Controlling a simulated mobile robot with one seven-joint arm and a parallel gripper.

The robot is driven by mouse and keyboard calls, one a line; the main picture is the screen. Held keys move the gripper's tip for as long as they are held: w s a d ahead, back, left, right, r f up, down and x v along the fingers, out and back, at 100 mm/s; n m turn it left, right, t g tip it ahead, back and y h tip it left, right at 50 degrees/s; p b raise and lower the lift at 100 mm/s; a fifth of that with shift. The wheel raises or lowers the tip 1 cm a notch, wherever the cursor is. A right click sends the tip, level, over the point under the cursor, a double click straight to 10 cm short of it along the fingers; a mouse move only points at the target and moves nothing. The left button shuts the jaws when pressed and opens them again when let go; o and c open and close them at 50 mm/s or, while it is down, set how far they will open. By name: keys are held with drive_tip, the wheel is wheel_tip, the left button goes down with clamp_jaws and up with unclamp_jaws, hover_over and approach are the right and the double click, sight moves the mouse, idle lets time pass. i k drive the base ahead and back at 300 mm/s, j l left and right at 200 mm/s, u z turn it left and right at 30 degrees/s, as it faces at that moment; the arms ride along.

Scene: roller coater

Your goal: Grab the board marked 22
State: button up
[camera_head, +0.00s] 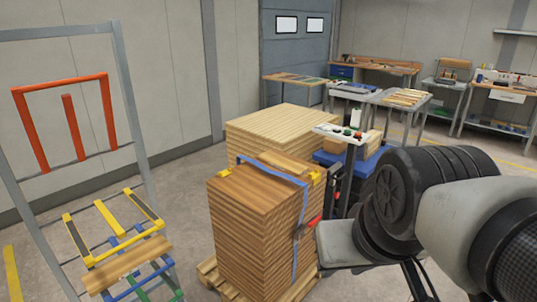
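No number 22 can be read on any board in this view. A single wooden board (130,264) lies across the coloured bars of the metal rack (126,75) at the lower left; small marks on it are too small to read. A tall stack of brown boards (255,240) stands in the middle, with a blue strap (304,215) around it and a loose-looking board (284,161) on top. A lighter stack of boards (285,125) is behind it. My arm fills the lower right, but I cannot see my gripper.
The brown stack rests on a wooden pallet (213,276). A control stand (338,134) with buttons stands behind it. Several worktables line the back, one with boards on it (402,97). Bare floor shows between the rack and the stack.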

sight(286, 166)
drive_tip(key=i+l+u, duration=0.1)
drive_tip(key=u, duration=0.5)
drive_tip(key=i+l+u, duration=0.2)
drive_tip(key=l, duration=0.15)
drive_tip(key=i+l+u, duration=0.2)
drive_tip(key=l, duration=0.15)
drive_tip(key=l+u, duration=0.2)
drive_tip(key=l, duration=0.15)
drive_tip(key=i+l+u, duration=0.1)
drive_tip(key=l, duration=0.3)
drive_tip(key=i+l, duration=0.15)
drive_tip(key=l, duration=0.2)
drive_tip(key=i+l+u, duration=0.15)
drive_tip(key=l, duration=0.25)
drive_tip(key=i+l, duration=0.1)
drive_tip(key=l, duration=0.4)
drive_tip(key=i+l, duration=0.1)
drive_tip(key=l, duration=0.4)
drive_tip(key=i+l, duration=0.1)
drive_tip(key=l, duration=0.4)
drive_tip(key=i+l, duration=0.1)
drive_tip(key=l, duration=0.45)
